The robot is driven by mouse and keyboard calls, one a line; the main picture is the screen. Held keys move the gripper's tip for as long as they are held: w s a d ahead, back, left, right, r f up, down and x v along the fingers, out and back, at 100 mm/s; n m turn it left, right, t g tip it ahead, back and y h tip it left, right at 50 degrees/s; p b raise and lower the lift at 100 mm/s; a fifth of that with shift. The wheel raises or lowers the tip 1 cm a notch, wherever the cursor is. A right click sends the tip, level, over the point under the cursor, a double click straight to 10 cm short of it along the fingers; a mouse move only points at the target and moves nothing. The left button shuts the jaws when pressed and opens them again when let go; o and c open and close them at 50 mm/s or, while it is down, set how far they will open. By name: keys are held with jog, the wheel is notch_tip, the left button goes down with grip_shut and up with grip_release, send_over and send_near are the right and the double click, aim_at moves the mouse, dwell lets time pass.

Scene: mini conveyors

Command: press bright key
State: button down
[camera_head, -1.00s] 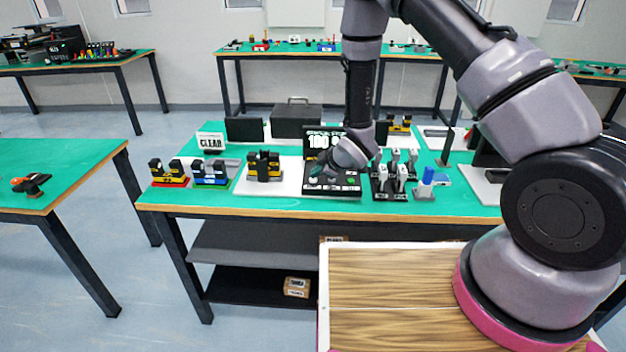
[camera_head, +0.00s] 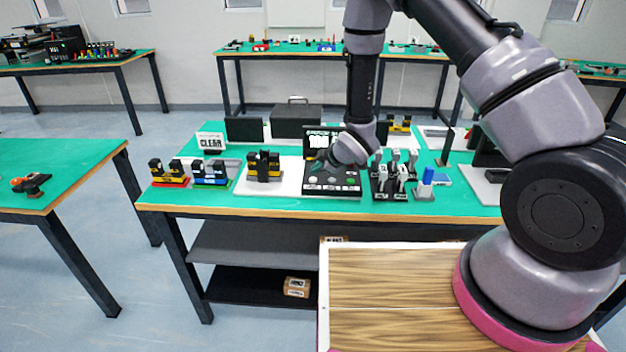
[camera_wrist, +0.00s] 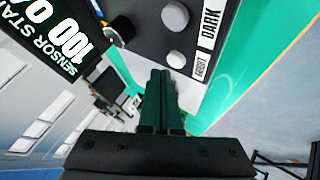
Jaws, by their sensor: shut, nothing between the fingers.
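The control unit (camera_head: 332,190) is a black panel with an upright screen (camera_head: 318,141) behind it, on the middle of the table. In the wrist view its screen (camera_wrist: 45,45) reads "SENSOR STA..." and "100 0", cut off by the picture edge. The dark key (camera_wrist: 174,16) is a similar button beside "DARK". My gripper (camera_wrist: 161,74) is shut and empty, its fingertips close beside the bright key; I cannot tell whether they touch. In the head view my gripper (camera_head: 322,160) is over the panel.
A black knob (camera_wrist: 120,31) rises from the panel near the keys. Left of the unit stand yellow-and-black blocks (camera_head: 264,165) and a "CLEAR" sign (camera_head: 211,141). A rack of grey-and-black pieces (camera_head: 390,180) stands close on the right.

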jog(key=shift+r, duration=2.5)
notch_tip(320, 180, up, 12)
jog(key=m+t+h, duration=0.1)
jog(key=m+h, duration=0.1)
jog(key=m, duration=0.2)
send_over(317, 182)
jog(key=w+d, duration=0.2)
jog(key=d, duration=0.5)
jog(key=s+d+r+m+h, duration=0.2)
jog(key=s+d+r+m, duration=0.2)
jog(key=d+r+m, duration=0.55)
jog(key=s+d+r+m, duration=0.4)
jog(key=s+r, duration=0.4)
jog(key=s, duration=0.4)
jog(key=s+d+r+m+g, duration=0.1)
jog(key=s+d+r+m, duration=0.2)
jog(key=s+r, duration=0.6)
jog(key=s+d, duration=0.2)
jog(key=s, duration=0.1)
jog(key=shift+s+d+r+m, duration=0.15)
jog(key=shift+s+r+m, duration=0.1)
jog(key=shift+m, duration=0.1)
